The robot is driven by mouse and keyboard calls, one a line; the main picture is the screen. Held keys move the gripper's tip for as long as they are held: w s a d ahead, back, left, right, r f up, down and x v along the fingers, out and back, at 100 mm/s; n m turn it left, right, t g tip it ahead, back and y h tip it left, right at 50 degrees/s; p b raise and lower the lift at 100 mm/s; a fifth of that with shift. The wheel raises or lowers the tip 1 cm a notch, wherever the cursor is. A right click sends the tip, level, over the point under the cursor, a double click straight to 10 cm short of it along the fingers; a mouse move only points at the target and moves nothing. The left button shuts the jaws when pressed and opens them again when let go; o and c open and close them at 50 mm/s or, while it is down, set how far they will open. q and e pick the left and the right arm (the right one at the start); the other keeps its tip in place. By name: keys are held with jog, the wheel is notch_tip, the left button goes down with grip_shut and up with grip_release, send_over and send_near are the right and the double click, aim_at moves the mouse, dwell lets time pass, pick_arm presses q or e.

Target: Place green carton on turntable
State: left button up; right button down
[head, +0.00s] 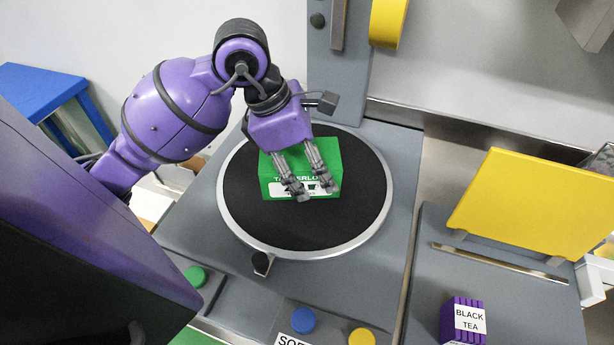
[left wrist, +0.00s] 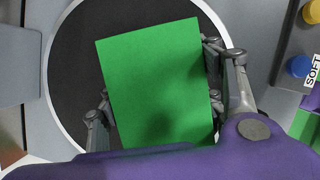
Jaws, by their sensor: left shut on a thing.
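The green carton (head: 327,157) is at the middle of the black round turntable (head: 355,205), which has a pale metal rim. The carton's printed white label faces the front. My left gripper (head: 308,190) reaches down over the carton from behind and is shut on it. In the left wrist view the carton's plain green face (left wrist: 160,80) lies between the two fingers, with the black turntable (left wrist: 75,60) under it. Whether the carton's bottom touches the turntable cannot be told. My right gripper is not in view.
A yellow panel (head: 520,205) stands at the right, with a purple black tea box (head: 457,318) in front of it. Green, blue (head: 301,320) and yellow (head: 361,337) buttons line the front edge. A blue table (head: 45,90) is at the far left.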

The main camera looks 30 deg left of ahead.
pick_arm(q)
jog(key=shift+w+a+f, duration=0.2)
jog(key=shift+a+f, duration=0.3)
jog(key=shift+f, duration=0.15)
jog(key=f, duration=0.3)
jog(key=shift+w+a+f, duration=0.15)
jog(key=shift+w+a, duration=0.05)
jog(key=shift+a, duration=0.15)
jog(key=shift+f, duration=0.35)
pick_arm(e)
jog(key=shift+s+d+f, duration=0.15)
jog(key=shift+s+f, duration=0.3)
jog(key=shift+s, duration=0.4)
pick_arm(q)
jog(key=shift+f, duration=0.15)
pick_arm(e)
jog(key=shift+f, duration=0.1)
